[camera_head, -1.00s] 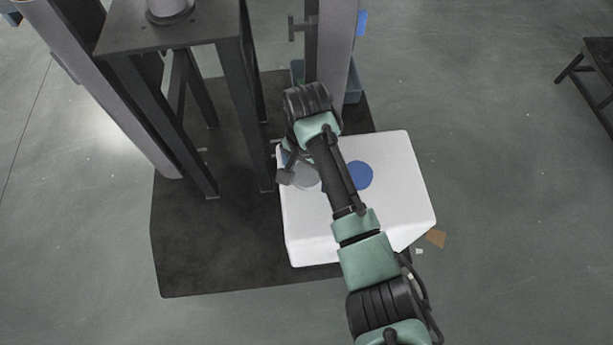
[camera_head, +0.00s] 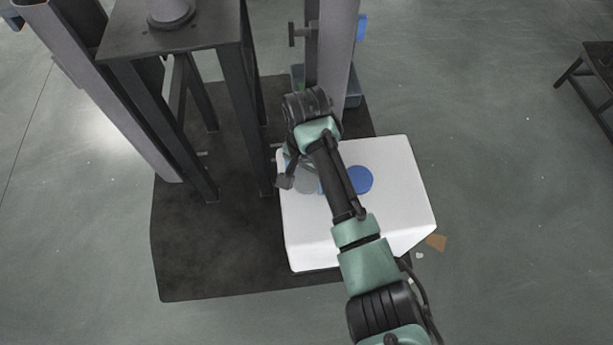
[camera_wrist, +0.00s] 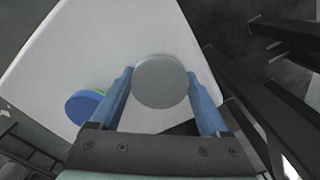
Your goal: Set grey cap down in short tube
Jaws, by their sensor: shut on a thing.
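The grey cap (camera_wrist: 160,82) is a flat round disc between the two blue fingers of my gripper (camera_wrist: 159,76) in the wrist view. My gripper is shut on it, over or near the white block's top. In the head view the grey cap (camera_head: 306,181) shows partly beside my arm, near the block's left edge. My wrist hides most of my gripper (camera_head: 308,184) there. I cannot make out a short tube for certain in either view.
A white block (camera_head: 390,215) carries a blue disc (camera_head: 360,180); a green edge shows by the disc in the wrist view. A black stand (camera_head: 215,28) with a grey round fitting (camera_head: 170,12) and a grey column (camera_head: 335,60) rise close by.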

